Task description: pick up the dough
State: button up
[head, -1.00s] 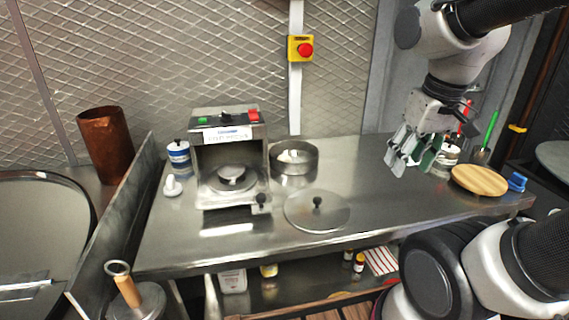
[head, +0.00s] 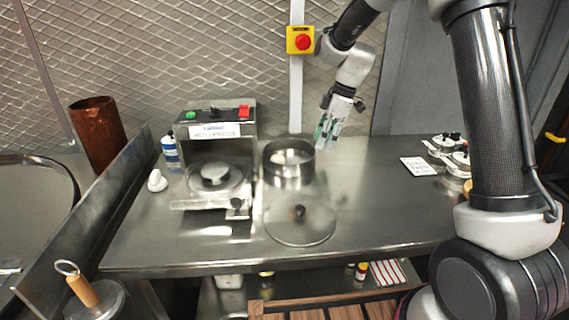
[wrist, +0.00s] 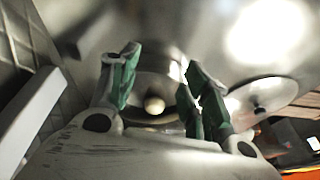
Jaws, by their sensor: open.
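The dough shows as a pale ball (head: 292,157) inside a round steel pot (head: 288,176) on the counter, right of the press machine. In the wrist view the dough (wrist: 154,105) lies in the pot (wrist: 150,84), seen between my two fingers. My gripper (head: 325,143) is open and empty, pointing down, above the counter and just right of the pot in the head view. Its green-padded fingers (wrist: 161,68) are spread apart in the wrist view. The fingers do not touch the dough.
A press machine (head: 216,131) stands left of the pot. A round steel lid (head: 299,224) with a black knob lies in front. A small white object (head: 157,181) and a blue-white container (head: 170,151) are at the left. The counter right of the lid is clear.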

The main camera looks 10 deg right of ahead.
jog(key=shift+a+n, duration=0.15)
jog(key=shift+n, duration=0.85)
send_over(279, 156)
jog(key=s+d, duration=0.2)
jog(key=s, duration=0.2)
jog(key=shift+s+d, duration=0.1)
jog(key=shift+s, duration=0.1)
jog(key=x, duration=0.5)
jog(key=shift+a, duration=0.45)
jog(key=c, duration=0.3)
jog(key=shift+s, duration=0.1)
